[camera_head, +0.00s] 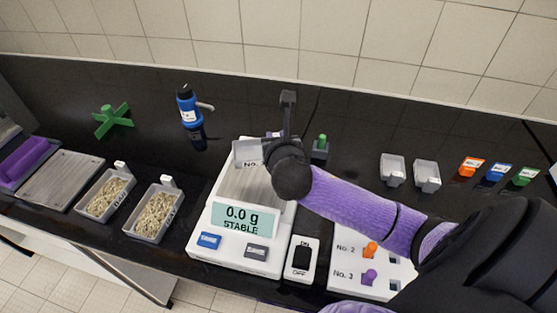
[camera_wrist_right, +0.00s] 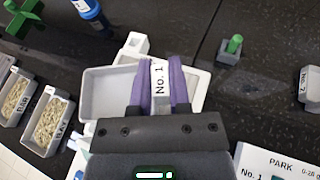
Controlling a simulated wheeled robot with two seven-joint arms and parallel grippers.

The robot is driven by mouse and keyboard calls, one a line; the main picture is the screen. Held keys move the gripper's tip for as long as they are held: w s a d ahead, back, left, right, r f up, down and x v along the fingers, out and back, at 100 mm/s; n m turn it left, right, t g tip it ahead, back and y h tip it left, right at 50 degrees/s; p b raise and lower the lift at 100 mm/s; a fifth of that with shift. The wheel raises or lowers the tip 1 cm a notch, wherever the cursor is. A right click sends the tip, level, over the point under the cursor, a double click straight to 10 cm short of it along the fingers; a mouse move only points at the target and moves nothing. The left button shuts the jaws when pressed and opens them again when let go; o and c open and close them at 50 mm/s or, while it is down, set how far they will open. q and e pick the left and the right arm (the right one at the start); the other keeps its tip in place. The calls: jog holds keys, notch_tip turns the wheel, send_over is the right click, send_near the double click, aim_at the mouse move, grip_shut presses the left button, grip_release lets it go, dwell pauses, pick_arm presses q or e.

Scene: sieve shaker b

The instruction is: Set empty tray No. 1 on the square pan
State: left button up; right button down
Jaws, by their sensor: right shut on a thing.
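My right gripper (camera_wrist_right: 160,82) is shut on the label tab of tray No. 1 (camera_wrist_right: 108,95), a light grey, empty tray marked "No. 1". In the head view tray No. 1 (camera_head: 246,150) is over the back left part of the scale, partly hidden by my right wrist. The square pan (camera_head: 238,187) is the grey plate on top of the white scale (camera_head: 200,240). The scale's display (camera_head: 244,217) reads 0.0 g STABLE. I cannot tell how large the gap between tray and pan is. My left gripper is not in view.
Two filled trays (camera_head: 105,195) (camera_head: 155,212) stand left of the scale. A blue bottle (camera_head: 188,105) and a green cross (camera_head: 112,120) stand behind. Right are a green-knobbed block (camera_head: 320,147), a switch box (camera_head: 302,258), a peg board (camera_head: 345,262) and two grey trays (camera_head: 393,169) (camera_head: 427,174).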

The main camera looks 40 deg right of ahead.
notch_tip(320, 180, down, 7)
jog(key=shift+w+a+r+b, duration=0.1)
jog(key=shift+w+b, duration=0.05)
jog(key=shift+b, duration=1.1)
jog(key=shift+f, duration=0.3)
jog(key=shift+r, duration=0.15)
jog(key=c, duration=0.6)
grip_release()
